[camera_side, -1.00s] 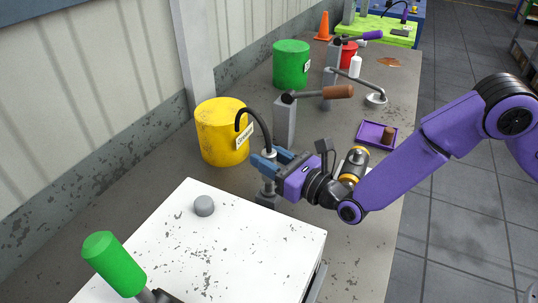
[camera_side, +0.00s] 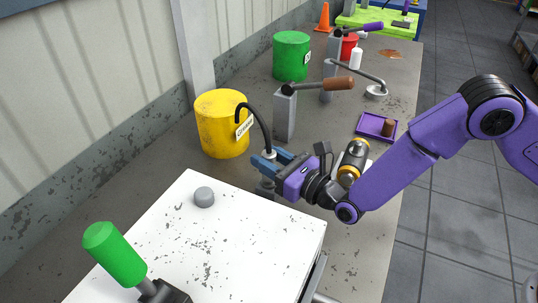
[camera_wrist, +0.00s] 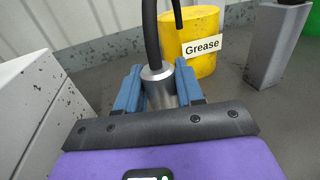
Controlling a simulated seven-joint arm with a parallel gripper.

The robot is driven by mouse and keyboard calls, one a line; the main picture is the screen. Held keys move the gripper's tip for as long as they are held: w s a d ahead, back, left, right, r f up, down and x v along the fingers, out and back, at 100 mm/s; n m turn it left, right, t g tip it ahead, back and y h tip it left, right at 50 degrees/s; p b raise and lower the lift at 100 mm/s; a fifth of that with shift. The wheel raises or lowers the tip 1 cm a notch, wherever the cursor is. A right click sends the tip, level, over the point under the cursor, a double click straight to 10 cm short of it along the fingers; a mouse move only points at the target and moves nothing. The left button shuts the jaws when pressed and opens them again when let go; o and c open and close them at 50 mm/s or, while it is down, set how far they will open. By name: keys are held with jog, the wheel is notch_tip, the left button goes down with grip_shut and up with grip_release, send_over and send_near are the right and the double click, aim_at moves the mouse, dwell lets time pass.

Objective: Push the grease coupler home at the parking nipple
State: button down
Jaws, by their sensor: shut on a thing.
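The grease coupler (camera_wrist: 159,85) is a silver metal cylinder on the end of a black hose. My gripper (camera_side: 266,163) has its blue fingers shut around the coupler, seen also in the wrist view (camera_wrist: 158,88). The coupler's top (camera_side: 269,154) shows above the fingers in the side view, upright. The black hose (camera_side: 258,119) arcs from the coupler to the yellow drum (camera_side: 221,135) labelled Grease. A grey block shows just below the fingers. The parking nipple and the coupler's lower end are hidden behind the fingers, so I cannot tell how far they are joined.
A white box (camera_side: 240,235) with a grey knob (camera_side: 204,197) stands just left of my gripper. A grey post (camera_side: 285,117) with a brown-handled lever stands behind it. A purple tray (camera_side: 377,127) lies to the right. A green drum (camera_side: 291,57) stands farther back.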

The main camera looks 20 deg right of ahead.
jog(key=shift+f, duration=0.8)
jog(key=c, duration=0.6)
grip_release()
jog(key=shift+s, duration=0.1)
jog(key=v, duration=1.7)
jog(key=shift+s+d, duration=0.1)
jog(key=shift+d, duration=0.05)
